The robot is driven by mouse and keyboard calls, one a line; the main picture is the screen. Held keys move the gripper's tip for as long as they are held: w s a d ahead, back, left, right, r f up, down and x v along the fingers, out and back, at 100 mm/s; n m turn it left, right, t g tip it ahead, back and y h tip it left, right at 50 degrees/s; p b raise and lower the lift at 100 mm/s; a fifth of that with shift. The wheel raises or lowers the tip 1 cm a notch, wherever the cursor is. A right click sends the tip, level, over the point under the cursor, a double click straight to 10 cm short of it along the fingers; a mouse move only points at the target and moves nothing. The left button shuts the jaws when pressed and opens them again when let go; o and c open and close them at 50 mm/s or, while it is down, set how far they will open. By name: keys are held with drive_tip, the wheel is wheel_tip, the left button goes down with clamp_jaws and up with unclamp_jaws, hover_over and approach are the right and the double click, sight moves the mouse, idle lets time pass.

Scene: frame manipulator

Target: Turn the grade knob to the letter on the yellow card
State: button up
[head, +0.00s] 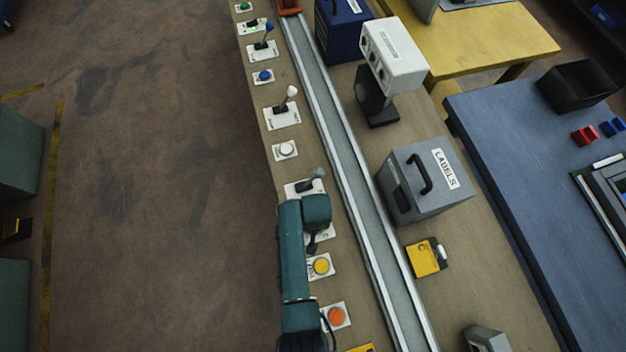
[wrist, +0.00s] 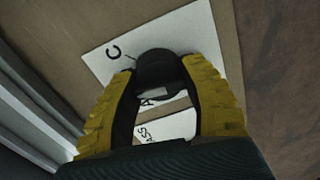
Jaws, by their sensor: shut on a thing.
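In the wrist view, my gripper (wrist: 158,88) has its yellow fingers shut on a round black knob (wrist: 158,66), one finger on each side. The knob stands on a white plate (wrist: 190,35). A letter C is printed on the plate at the knob's upper left, with a short dark line between them. A letter A shows partly below, between the fingers. Other letters are hidden, and I cannot tell where the knob points. In the head view, my arm covers most of this plate (head: 327,232). A yellow card edge (head: 361,348) shows at the bottom; no letter is readable.
A white plate with a yellow button (head: 321,266) and one with an orange button (head: 337,316) lie nearby. A grey-handled lever (head: 318,174) stands just beyond my arm. The rail channel (head: 365,190), grey LABELS box (head: 420,190) and yellow item (head: 424,259) are to the right.

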drive_tip(key=m+p, duration=0.1)
drive_tip(key=m, duration=0.3)
drive_tip(key=shift+f+m+p, duration=0.1)
drive_tip(key=shift+m+p, duration=0.4)
drive_tip(key=shift+m, duration=1.4)
drive_tip(key=o, duration=1.2)
drive_tip(key=shift+d, duration=0.1)
drive_tip(key=r, duration=1.2)
drive_tip(key=shift+s+d, duration=0.15)
drive_tip(key=shift+d, duration=0.05)
